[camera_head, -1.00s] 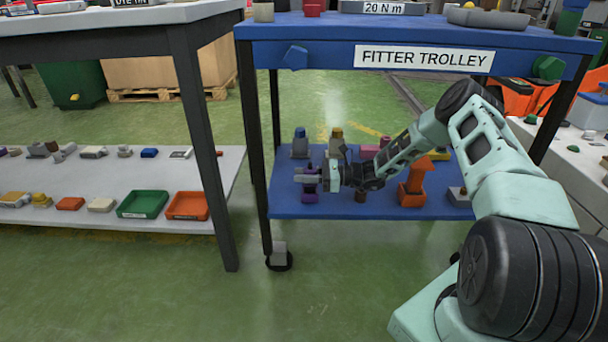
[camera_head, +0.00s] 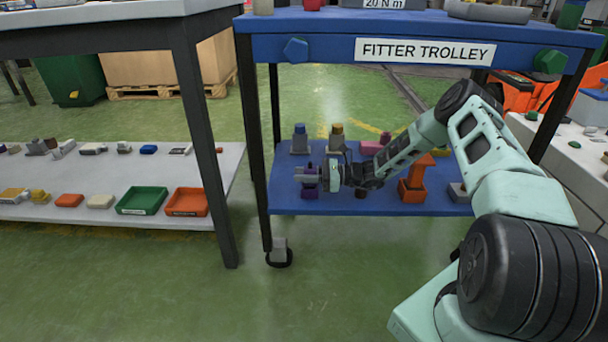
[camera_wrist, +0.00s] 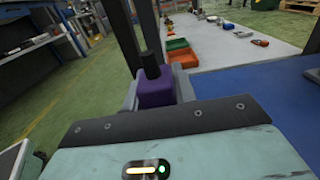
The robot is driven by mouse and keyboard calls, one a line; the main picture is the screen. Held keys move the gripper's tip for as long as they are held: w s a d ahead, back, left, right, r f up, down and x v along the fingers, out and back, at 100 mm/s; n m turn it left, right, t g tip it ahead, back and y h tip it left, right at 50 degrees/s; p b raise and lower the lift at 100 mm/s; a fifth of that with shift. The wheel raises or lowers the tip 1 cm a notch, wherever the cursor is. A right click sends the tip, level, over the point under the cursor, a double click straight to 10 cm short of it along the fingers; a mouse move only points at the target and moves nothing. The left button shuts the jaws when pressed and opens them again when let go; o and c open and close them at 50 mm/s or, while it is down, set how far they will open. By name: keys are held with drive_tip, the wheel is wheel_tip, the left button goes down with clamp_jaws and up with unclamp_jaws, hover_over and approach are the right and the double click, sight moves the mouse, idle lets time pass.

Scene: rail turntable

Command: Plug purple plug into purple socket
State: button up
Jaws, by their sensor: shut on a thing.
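My gripper (camera_head: 306,176) reaches in over the left part of the trolley's blue lower shelf (camera_head: 340,205). It is shut on a purple thing (camera_head: 310,192), which I take to be the purple plug; it shows below and between the fingers. In the wrist view the same purple block (camera_wrist: 156,90), with a black upright stub on top, sits between the fingers just beyond the gripper body. Its underside is hidden, so I cannot tell whether it touches anything below. No separate purple socket can be made out.
On the same shelf stand a grey block with a blue top (camera_head: 299,142), one with a yellow top (camera_head: 337,140), a pink piece (camera_head: 371,147) and an orange one (camera_head: 412,187). A trolley leg (camera_head: 258,150) is close left. Green (camera_head: 142,200) and orange (camera_head: 187,202) trays lie on the neighbouring bench shelf.

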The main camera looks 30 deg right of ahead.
drive_tip(key=shift+f, duration=0.35)
drive_tip(key=shift+s+f+b, duration=0.1)
drive_tip(key=shift+f+b, duration=0.2)
drive_tip(key=shift+f, duration=0.1)
drive_tip(key=o, duration=1.1)
wheel_tip(320, 180, up, 12)
drive_tip(key=p, duration=0.5)
drive_tip(key=shift+f, duration=0.25)
